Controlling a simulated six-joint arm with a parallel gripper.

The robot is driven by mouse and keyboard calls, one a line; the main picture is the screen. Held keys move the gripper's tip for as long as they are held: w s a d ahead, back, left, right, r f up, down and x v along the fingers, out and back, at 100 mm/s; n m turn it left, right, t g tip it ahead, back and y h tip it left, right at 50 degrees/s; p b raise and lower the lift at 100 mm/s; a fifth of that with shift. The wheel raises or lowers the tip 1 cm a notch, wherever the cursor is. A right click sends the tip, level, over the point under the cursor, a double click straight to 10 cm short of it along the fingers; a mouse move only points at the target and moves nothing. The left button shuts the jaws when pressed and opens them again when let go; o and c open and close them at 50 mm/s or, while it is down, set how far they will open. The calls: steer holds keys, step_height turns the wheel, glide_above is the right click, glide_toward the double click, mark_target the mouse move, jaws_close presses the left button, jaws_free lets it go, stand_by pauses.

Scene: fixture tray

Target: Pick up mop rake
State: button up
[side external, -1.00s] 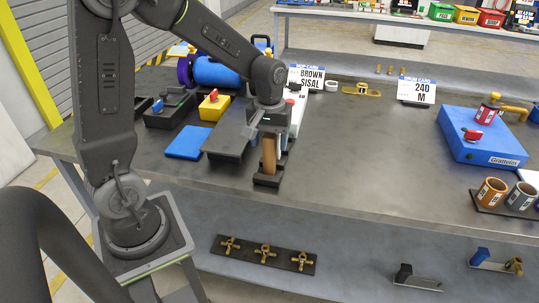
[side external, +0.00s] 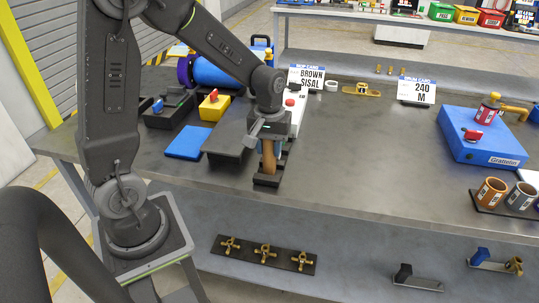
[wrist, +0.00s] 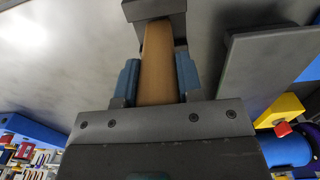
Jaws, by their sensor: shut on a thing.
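A brown wooden-coloured handle (side external: 268,158), which I take to be the mop rake, stands nearly upright with its lower end in a small black holder (side external: 267,181) near the bench's front edge. In the wrist view the handle (wrist: 158,62) runs between my blue-padded fingers up to the dark holder (wrist: 155,10). My gripper (wrist: 158,80) is shut on the handle, one finger on each side. It also shows in the side view (side external: 269,146), just above the holder. The part inside the holder is hidden.
A dark flat block (side external: 228,143) lies close to the left of the gripper. A blue plate (side external: 186,142) and a yellow box (side external: 214,104) are farther left. The bench to the right is mostly clear.

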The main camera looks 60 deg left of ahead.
steer(key=shift+r, duration=0.1)
steer(key=shift+c, duration=0.3)
step_height(320, 180, up, 4)
steer(key=shift+a+r, duration=0.1)
steer(key=shift+r, duration=0.05)
steer(key=s+a+r, duration=0.6)
steer(key=s+a, duration=0.1)
steer(key=a, duration=0.2)
steer(key=shift+r, duration=0.25)
steer(key=shift+a, duration=0.1)
steer(key=o, duration=0.4)
steer(key=c, duration=0.4)
steer(key=w+a+r+t+y, duration=0.2)
steer(key=w+a+r, duration=0.1)
steer(key=w+a, duration=0.4)
steer(key=w+a+r+t+y, duration=0.25)
steer(key=w+a, duration=0.25)
steer(key=a, duration=0.4)
step_height(320, 180, down, 9)
steer(key=w+a, duration=0.1)
steer(key=w, duration=0.1)
steer(key=shift+a+f, duration=0.2)
steer(key=shift+a, duration=0.1)
